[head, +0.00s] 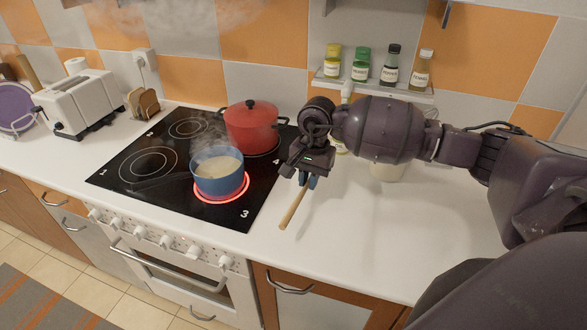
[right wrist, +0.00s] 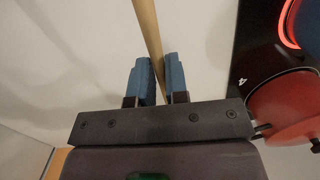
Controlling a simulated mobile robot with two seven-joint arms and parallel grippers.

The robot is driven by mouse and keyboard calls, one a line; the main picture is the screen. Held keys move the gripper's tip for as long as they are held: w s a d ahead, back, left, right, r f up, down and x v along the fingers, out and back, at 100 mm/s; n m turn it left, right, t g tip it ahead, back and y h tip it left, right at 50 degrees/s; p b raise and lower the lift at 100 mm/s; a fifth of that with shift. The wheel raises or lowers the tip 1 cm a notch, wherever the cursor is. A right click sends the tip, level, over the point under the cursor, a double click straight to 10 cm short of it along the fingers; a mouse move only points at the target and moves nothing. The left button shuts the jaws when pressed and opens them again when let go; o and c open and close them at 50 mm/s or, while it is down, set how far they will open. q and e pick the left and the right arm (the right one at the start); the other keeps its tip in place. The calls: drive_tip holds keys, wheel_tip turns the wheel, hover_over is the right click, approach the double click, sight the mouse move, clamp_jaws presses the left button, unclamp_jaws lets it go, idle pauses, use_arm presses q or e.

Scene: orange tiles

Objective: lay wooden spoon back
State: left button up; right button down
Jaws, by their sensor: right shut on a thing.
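The wooden spoon (head: 293,207) shows as a light brown stick under my right gripper (head: 307,180), over the white counter to the right of the stove. My right gripper is shut on it. In the right wrist view, the spoon's handle (right wrist: 147,30) runs between the blue fingertips (right wrist: 157,75). The other end of the spoon is hidden by the gripper. I cannot tell whether the spoon touches the counter. My left gripper is not in view.
A blue saucepan (head: 218,178) with pale steaming contents sits on a glowing ring of the black stove (head: 120,182). A red lidded pot (head: 252,128) stands behind it. A pale container (head: 388,172) stands behind my right arm. The white counter (head: 370,240) in front is clear.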

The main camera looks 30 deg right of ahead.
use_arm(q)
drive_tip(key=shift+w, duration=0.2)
use_arm(e)
drive_tip(key=shift+n+h, duration=0.4)
drive_tip(key=shift+h, duration=0.1)
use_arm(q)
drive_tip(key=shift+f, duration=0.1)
use_arm(e)
drive_tip(key=shift+w+t, duration=0.1)
drive_tip(key=shift+t, duration=0.2)
drive_tip(key=shift+b, duration=0.35)
drive_tip(key=b, duration=0.4)
hover_over(307, 214)
wheel_tip(307, 214, down, 5)
drive_tip(key=shift+f+b, duration=1.65)
drive_tip(key=shift+f, duration=0.55)
drive_tip(key=shift+r, duration=0.1)
drive_tip(key=c, duration=1.1)
unclamp_jaws()
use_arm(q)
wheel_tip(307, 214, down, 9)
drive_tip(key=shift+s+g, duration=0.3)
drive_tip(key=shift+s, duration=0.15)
use_arm(e)
drive_tip(key=shift+o, duration=0.2)
